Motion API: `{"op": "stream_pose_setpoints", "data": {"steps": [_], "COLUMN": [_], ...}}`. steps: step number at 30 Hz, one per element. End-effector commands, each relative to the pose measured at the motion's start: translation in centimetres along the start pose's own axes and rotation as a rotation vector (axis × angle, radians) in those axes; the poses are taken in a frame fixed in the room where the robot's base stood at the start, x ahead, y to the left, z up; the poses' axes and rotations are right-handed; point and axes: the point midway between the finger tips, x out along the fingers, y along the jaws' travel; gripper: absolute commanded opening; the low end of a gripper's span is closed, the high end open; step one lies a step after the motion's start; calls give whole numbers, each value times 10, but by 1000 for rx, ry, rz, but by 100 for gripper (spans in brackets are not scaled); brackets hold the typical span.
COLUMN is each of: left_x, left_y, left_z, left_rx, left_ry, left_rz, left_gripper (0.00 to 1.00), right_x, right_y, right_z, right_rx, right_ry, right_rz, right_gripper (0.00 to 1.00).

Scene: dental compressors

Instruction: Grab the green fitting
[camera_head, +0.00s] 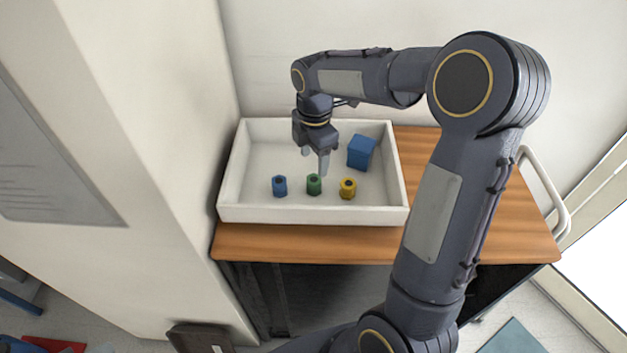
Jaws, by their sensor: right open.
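The green fitting (314,185) stands in the white tray, in the middle of a row of three, near the tray's front wall. A blue fitting (279,186) stands to its left and a yellow fitting (348,188) to its right. My right gripper (315,164) points down into the tray, just behind and above the green fitting. It is open and holds nothing; one finger appears close to the fitting, but I cannot tell whether they touch. My left gripper is not in view.
The white tray (312,214) sits on a wooden tabletop (300,242). A blue block (361,151) stands at the tray's back right, beside my gripper. A wall (150,120) rises close on the left. A pale handle (557,200) is at the table's right. The tray's left part is clear.

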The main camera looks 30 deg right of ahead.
Motion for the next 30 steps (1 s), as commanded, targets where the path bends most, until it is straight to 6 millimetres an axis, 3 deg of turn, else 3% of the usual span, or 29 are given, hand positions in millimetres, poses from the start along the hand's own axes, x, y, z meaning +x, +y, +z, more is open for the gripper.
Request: {"op": "stream_pose_setpoints", "data": {"steps": [18,27,30], "left_x": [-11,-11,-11], "left_y": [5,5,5], "left_z": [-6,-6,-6], "left_rx": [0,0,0], "left_ry": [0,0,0], "left_rz": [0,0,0], "left_gripper": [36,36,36], "right_x": [74,81,81], "right_y": [-4,-3,-3], "right_z": [-2,-2,-2], "right_rx": [-39,-38,-38], "right_ry": [-8,-8,-8], "right_rz": [-13,-9,-9], "right_gripper": [58,58,48]}}
